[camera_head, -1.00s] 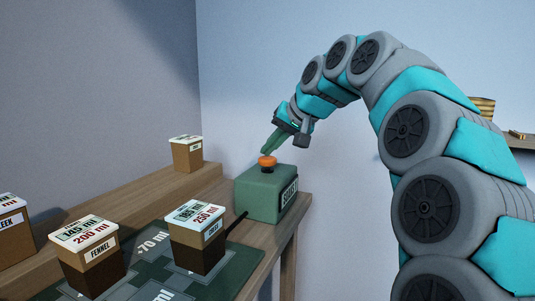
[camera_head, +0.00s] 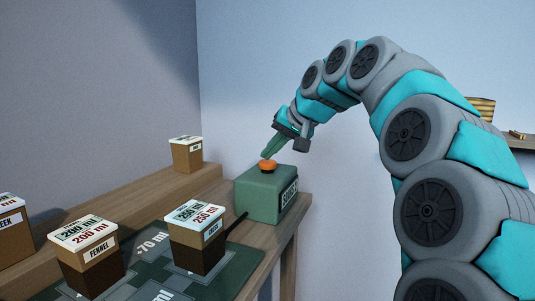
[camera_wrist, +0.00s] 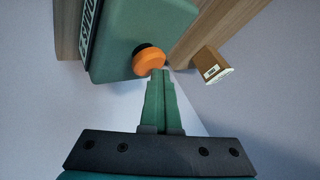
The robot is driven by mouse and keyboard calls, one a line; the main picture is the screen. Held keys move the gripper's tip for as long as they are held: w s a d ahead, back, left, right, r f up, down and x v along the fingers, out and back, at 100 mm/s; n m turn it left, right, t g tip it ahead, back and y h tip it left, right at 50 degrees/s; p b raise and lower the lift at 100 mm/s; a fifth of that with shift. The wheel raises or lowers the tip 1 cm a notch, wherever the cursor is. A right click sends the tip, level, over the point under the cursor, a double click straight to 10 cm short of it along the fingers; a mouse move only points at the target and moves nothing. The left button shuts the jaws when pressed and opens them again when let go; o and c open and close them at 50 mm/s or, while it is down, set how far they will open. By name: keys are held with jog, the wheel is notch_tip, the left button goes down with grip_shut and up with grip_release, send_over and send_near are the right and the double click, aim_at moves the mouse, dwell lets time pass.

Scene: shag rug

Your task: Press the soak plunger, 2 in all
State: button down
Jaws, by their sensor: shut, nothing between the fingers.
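The soak plunger is an orange knob (camera_head: 268,166) on top of a green box (camera_head: 258,195) with white lettering on its side. It sits low on the box in the head view. My gripper (camera_head: 266,155) is shut and empty, its green fingers slanting down with the tips at the knob's top. In the wrist view the closed fingertips (camera_wrist: 168,73) meet the edge of the orange knob (camera_wrist: 149,60), with a dark collar behind it. Whether they press on it or only touch is hard to tell.
Pots labelled FENNEL (camera_head: 88,262) and another (camera_head: 195,240) stand on a green mat (camera_head: 235,262) left of the box. A further pot (camera_head: 187,155) stands on the raised shelf behind. A dark cable leaves the box. Free air lies right of the bench.

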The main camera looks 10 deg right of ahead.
aim_at(270, 162)
jog(key=shift+r+p, duration=1.2)
jog(key=shift+r, duration=0.5)
notch_tip(270, 162, up, 3)
jog(key=shift+f+p, duration=0.1)
jog(key=shift+p, duration=0.9)
notch_tip(270, 162, up, 2)
jog(key=shift+r, duration=0.1)
jog(key=shift+s, duration=0.1)
